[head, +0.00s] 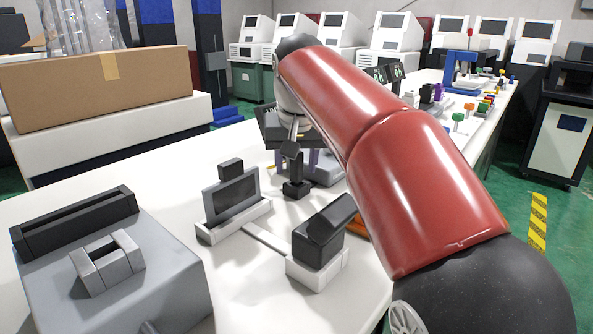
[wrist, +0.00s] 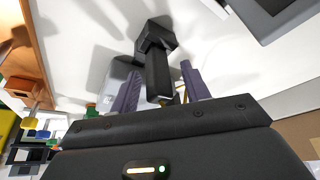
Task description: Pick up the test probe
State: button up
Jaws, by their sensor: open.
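A black, stick-like piece on a dark block base, which I take to be the test probe (wrist: 157,80), stands near the middle of the wrist view. In the head view, the black piece (head: 294,168) stands on the white table below my gripper, partly covered by it. My gripper (wrist: 160,72) is open, with one purple finger on each side of the black piece. Gaps show between the piece and both fingers in the wrist view. My red arm hides part of the table in the head view.
A dark-screened device (head: 232,197) and a black-and-white unit (head: 318,240) stand close by on the white table (head: 150,190). A grey machine (head: 120,275) is at the near left. A cardboard box (head: 95,87) is behind. Small coloured parts lie farther right.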

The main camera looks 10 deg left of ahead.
grip_shut()
jog(key=shift+r, duration=0.15)
